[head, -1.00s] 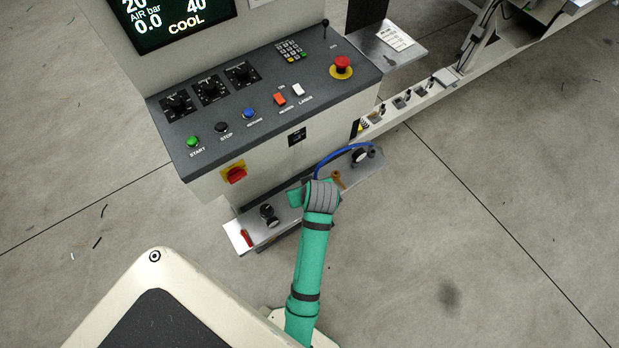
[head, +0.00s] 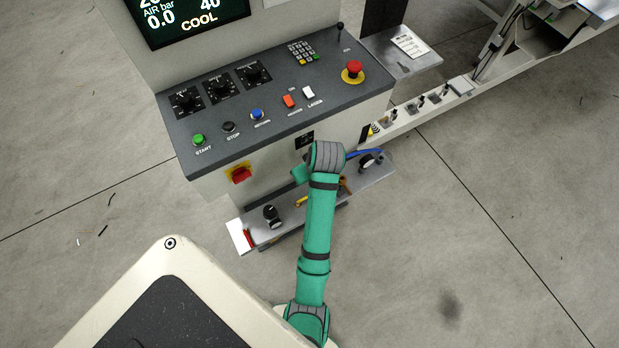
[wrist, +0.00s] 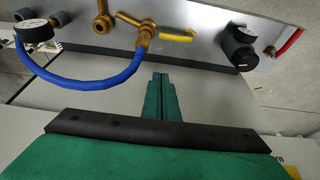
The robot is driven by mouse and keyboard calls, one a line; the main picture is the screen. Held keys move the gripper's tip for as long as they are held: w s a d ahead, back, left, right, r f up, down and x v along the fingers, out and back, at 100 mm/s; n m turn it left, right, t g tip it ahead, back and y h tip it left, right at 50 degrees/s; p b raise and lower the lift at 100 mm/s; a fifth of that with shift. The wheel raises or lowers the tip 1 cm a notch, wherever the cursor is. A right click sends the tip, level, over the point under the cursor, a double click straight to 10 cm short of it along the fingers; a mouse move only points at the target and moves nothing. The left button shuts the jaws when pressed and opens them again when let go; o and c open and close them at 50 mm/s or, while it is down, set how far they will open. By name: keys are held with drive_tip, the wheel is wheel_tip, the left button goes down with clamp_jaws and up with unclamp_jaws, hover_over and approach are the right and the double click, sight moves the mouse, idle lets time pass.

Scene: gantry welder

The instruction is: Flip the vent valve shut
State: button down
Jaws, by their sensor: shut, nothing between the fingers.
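A low metal valve panel (head: 379,175) is fixed below the console. In the wrist view, a yellow-handled brass valve (wrist: 175,37) sits on it, its handle pointing right, and a red lever (wrist: 288,43) is at the far right. Neither is visibly labelled, so I cannot tell which is the vent valve. In the head view the yellow handle (head: 301,201) shows just left of my arm, and the red lever (head: 248,238) is at the panel's left end. My gripper (wrist: 160,78) is shut and empty, apart from the yellow handle in the picture.
A black knob (wrist: 238,46), a gauge (wrist: 35,33) and a blue hose (wrist: 85,82) are also on the panel. The console (head: 275,95) overhangs behind, with a red rotary switch (head: 241,174) on its front. Open floor (head: 470,240) lies to the right.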

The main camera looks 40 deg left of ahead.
drive_tip(key=x, duration=0.8)
drive_tip(key=shift+f, duration=0.3)
drive_tip(key=d, duration=0.1)
drive_tip(key=s+d, duration=0.1)
drive_tip(key=shift+s+d+f, duration=0.1)
drive_tip(key=shift+d+f, duration=0.1)
drive_tip(key=shift+d, duration=0.2)
drive_tip(key=shift+s+d, duration=0.15)
drive_tip(key=shift+d, duration=0.25)
